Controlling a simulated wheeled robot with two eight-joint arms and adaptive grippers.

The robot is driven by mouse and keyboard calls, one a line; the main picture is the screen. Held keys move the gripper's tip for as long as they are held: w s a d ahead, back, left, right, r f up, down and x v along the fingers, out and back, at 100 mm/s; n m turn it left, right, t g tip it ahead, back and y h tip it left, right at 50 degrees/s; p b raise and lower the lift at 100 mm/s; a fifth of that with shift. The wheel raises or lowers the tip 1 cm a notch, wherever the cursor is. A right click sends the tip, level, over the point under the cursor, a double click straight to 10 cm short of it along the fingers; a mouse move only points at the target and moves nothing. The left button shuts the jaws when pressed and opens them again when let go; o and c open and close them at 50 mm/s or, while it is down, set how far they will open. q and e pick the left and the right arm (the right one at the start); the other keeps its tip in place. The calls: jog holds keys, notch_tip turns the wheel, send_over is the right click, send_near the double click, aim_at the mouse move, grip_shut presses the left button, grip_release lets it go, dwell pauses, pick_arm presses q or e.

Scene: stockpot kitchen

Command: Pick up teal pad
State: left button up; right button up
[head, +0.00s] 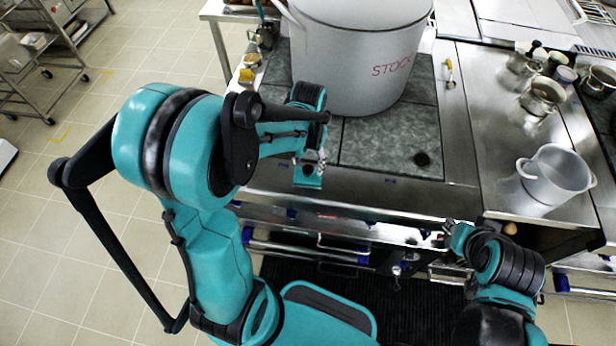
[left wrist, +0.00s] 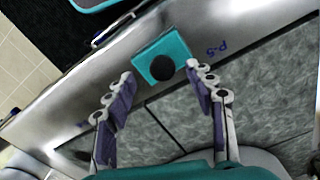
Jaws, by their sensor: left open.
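The teal pad (left wrist: 160,55) is a flat square with a round black knob on top. In the left wrist view it lies on the steel front strip, just ahead of and between my fingertips. My left gripper (left wrist: 160,72) is open and empty, one purple-padded finger to each side. In the head view the pad (head: 308,181) shows as a small teal patch below my left gripper (head: 310,158), partly covered by it. My right gripper (head: 458,238) is low at the front edge of the counter; its fingers are too small to read.
A large grey stockpot (head: 360,60) stands on the dark cooktop plates (head: 390,140), close behind my left gripper. A smaller pot (head: 556,175) stands on the right counter. A rail (head: 310,249) runs along the front.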

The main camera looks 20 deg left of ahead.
aim_at(308, 169)
pick_arm(q)
jog(key=f, duration=0.2)
jog(key=f+b, duration=0.1)
jog(key=f, duration=0.1)
jog(key=shift+w+a+f, duration=0.1)
jog(key=shift+w+a, duration=0.1)
jog(key=shift+f, duration=0.2)
grip_shut()
jog(key=shift+r, duration=0.1)
notch_tip(308, 169, up, 5)
jog(key=shift+f+p, duration=0.2)
jog(key=shift+p, duration=0.6)
jog(key=w+d+r+p, duration=0.2)
jog(key=w+d+r, duration=0.4)
jog(key=w+d, duration=0.2)
jog(key=shift+d+r, duration=0.15)
jog(key=shift+d, duration=0.2)
